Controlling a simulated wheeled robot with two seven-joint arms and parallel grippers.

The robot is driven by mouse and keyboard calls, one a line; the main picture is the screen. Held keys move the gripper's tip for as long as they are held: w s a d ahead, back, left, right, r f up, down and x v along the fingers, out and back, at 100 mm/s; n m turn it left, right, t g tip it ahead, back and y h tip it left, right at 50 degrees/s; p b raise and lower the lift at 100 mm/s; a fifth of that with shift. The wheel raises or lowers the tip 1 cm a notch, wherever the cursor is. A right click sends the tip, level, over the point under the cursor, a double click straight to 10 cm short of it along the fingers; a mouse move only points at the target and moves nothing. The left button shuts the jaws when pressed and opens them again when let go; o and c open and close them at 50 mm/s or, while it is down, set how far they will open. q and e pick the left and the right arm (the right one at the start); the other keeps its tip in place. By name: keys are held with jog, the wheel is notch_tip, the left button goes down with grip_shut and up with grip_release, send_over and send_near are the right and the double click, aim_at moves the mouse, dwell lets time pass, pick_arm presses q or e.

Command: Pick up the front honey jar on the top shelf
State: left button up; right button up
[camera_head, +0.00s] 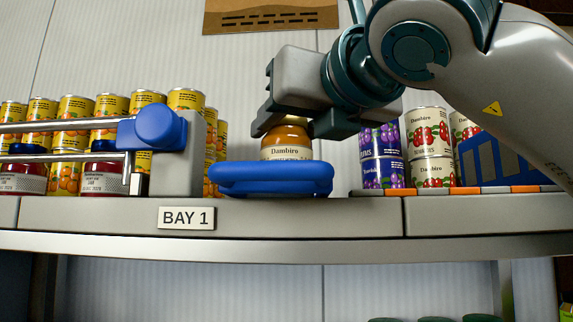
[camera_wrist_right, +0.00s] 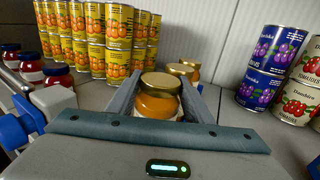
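The front honey jar (camera_head: 287,140), amber with a gold lid and a "Dambiro" label, stands upright on the top shelf; its lower part is hidden behind a blue rounded guard (camera_head: 270,178). My right gripper (camera_head: 292,128) reaches down over it from above right, with one finger on each side of the jar near its top. In the right wrist view the jar (camera_wrist_right: 160,97) sits between the two grey fingers (camera_wrist_right: 161,100). I cannot tell whether both fingers touch it. My left gripper is not in view.
More honey jars (camera_wrist_right: 190,70) stand behind the front one. Stacked yellow cans (camera_head: 75,108) and dark red jars (camera_head: 103,176) are left, behind rails with a blue knob (camera_head: 160,127). Purple cans (camera_head: 381,173) and white cans (camera_head: 430,172) stand close on the right. The shelf edge (camera_head: 300,214) runs below.

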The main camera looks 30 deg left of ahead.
grip_shut()
jog(key=shift+r, duration=0.1)
jog(key=shift+r, duration=0.1)
jog(key=shift+r+b, duration=0.55)
jog(key=shift+r, duration=0.2)
jog(key=shift+r+b, duration=0.45)
jog(key=shift+r, duration=0.5)
jog(key=d+r, duration=0.1)
jog(key=w+d+r+b, duration=0.1)
jog(key=shift+d, duration=0.35)
jog(key=w+d+r+b, duration=0.2)
jog(key=d+r, duration=0.3)
jog(key=d, duration=0.3)
jog(key=shift+w+d+r, duration=0.2)
jog(key=shift+w+d, duration=0.1)
jog(key=shift+d, duration=0.05)
jog(key=shift+a, duration=0.1)
